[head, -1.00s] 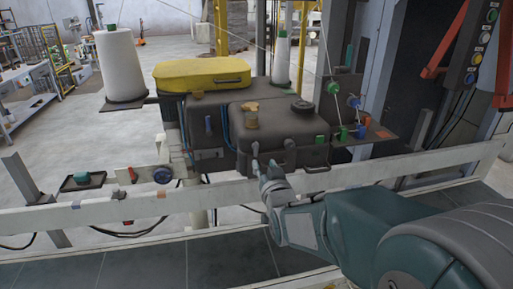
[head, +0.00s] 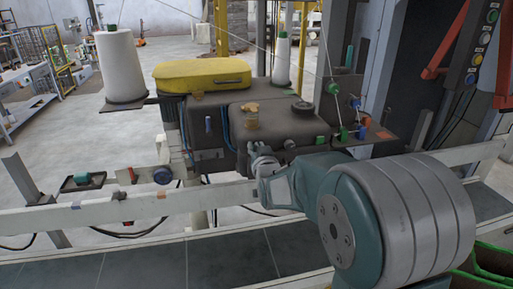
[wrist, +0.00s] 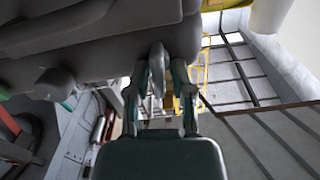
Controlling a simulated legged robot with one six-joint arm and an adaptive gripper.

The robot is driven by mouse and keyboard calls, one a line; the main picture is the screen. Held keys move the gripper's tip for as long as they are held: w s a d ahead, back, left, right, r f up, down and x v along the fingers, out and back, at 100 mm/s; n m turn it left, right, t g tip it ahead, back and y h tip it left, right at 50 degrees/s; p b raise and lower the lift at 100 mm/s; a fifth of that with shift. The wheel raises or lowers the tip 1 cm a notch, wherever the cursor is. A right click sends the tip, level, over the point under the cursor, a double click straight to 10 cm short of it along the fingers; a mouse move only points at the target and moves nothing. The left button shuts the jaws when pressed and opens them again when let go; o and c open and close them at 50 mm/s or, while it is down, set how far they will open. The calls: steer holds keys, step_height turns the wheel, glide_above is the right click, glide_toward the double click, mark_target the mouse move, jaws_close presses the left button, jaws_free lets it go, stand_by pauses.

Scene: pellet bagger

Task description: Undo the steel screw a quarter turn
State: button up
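The dark sewing machine head (head: 285,125) stands behind the white rail. My gripper (head: 262,158) is at its lower front, below the amber knob (head: 251,115). In the wrist view my gripper (wrist: 160,82) has its two fingers spread, with a narrow light-grey piece (wrist: 157,72) between them, which looks like the steel screw. A gap seems to show on each side of it, so it does not look gripped. In the head view my fingers and wrist hide the screw, and its turn angle cannot be told.
A white rail (head: 110,210) runs across in front of the machine, under my arm. A yellow cover (head: 202,73) and white thread cones (head: 119,65) stand behind. Thread runs to green and blue guides (head: 344,134) at right.

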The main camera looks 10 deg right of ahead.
steer(key=shift+n, duration=0.3)
jaws_close()
steer(key=shift+a+n, duration=0.1)
steer(key=shift+n, duration=0.5)
steer(key=o, duration=0.6)
jaws_free()
steer(key=s, duration=1.2)
